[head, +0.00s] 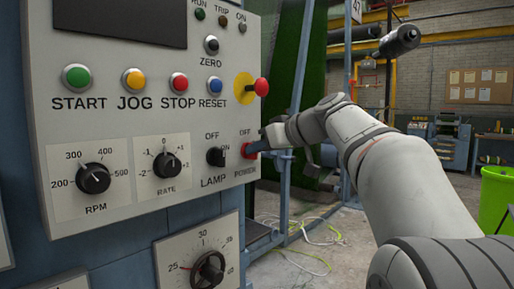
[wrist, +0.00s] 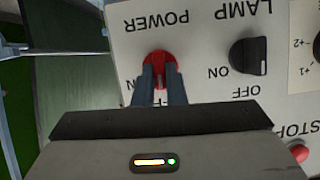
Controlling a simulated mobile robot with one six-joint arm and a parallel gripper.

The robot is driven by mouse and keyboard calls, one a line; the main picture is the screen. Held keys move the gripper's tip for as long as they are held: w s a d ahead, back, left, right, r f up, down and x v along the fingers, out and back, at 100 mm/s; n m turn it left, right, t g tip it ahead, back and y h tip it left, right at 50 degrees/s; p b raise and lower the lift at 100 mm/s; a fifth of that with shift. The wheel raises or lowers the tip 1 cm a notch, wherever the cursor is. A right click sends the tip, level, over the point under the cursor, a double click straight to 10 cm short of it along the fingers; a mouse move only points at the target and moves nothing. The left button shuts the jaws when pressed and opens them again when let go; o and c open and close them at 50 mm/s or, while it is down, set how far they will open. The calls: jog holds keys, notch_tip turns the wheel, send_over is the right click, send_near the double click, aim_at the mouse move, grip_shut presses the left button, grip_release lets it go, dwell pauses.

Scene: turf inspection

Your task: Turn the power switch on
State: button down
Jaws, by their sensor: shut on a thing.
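The power switch (head: 247,151) is a red rotary switch at the lower right corner of the grey control panel (head: 120,25), above the label POWER. In the wrist view, which shows the panel upside down, the red switch (wrist: 158,60) sits between the fingertips of my gripper (wrist: 160,80). My gripper is shut on its handle, one finger on each side. The handle lies roughly upright in that view, in line with the fingers. In the head view my gripper (head: 257,147) reaches the switch from the right.
The black lamp switch (head: 216,157) is just left of the power switch. A red emergency knob (head: 261,87) on a yellow disc sticks out above my gripper. A blue post (head: 285,190) stands behind, with loose cables (head: 310,240) on the floor.

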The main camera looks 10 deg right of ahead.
jog(key=shift+w+d+f+m+g+y+p, duration=0.2)
jog(key=shift+m+y+p, duration=0.4)
jog(key=shift+m+y, duration=1.05)
jog(key=shift+d+f+m+g+y+p, duration=0.1)
jog(key=shift+f+m+g+y+p, duration=0.4)
jog(key=shift+m, duration=2.05)
jog(key=shift+w+d+r+m+g+y+p, duration=0.1)
jog(key=shift+m+y+p, duration=0.9)
jog(key=shift+m, duration=1.1)
jog(key=shift+f+y, duration=0.1)
jog(key=shift+y, duration=0.25)
jog(key=c, duration=1.5)
grip_release()
jog(key=v, duration=0.8)
jog(key=shift+a, duration=0.1)
